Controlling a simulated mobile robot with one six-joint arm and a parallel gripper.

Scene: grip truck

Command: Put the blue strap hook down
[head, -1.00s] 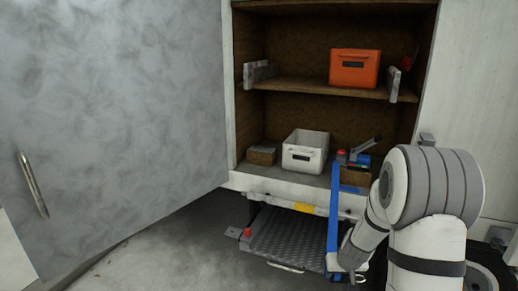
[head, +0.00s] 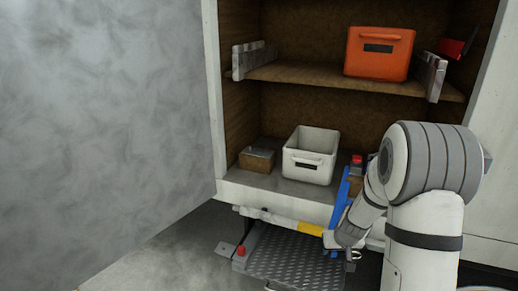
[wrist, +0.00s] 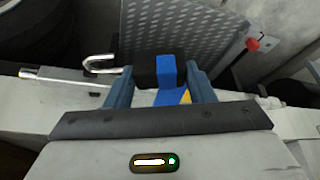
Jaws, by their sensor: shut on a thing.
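The blue strap (head: 341,193) shows as a tilted band in the head view, running from the lower shelf edge down to my gripper (head: 338,240). In the wrist view my gripper (wrist: 162,80) is shut on the strap hook, with a blue piece (wrist: 166,69) and a dark part between the fingers. The silver metal hook (wrist: 100,61) sticks out to the left of the fingers. In the head view my arm hides part of the lower shelf and the hook is hard to make out.
The white crate (head: 310,163) and a small wooden box (head: 256,159) stand on the lower shelf. An orange crate (head: 379,55) stands on the upper shelf. A metal tread step (head: 285,262) lies below the truck's edge. A large grey door (head: 100,110) stands open on the left.

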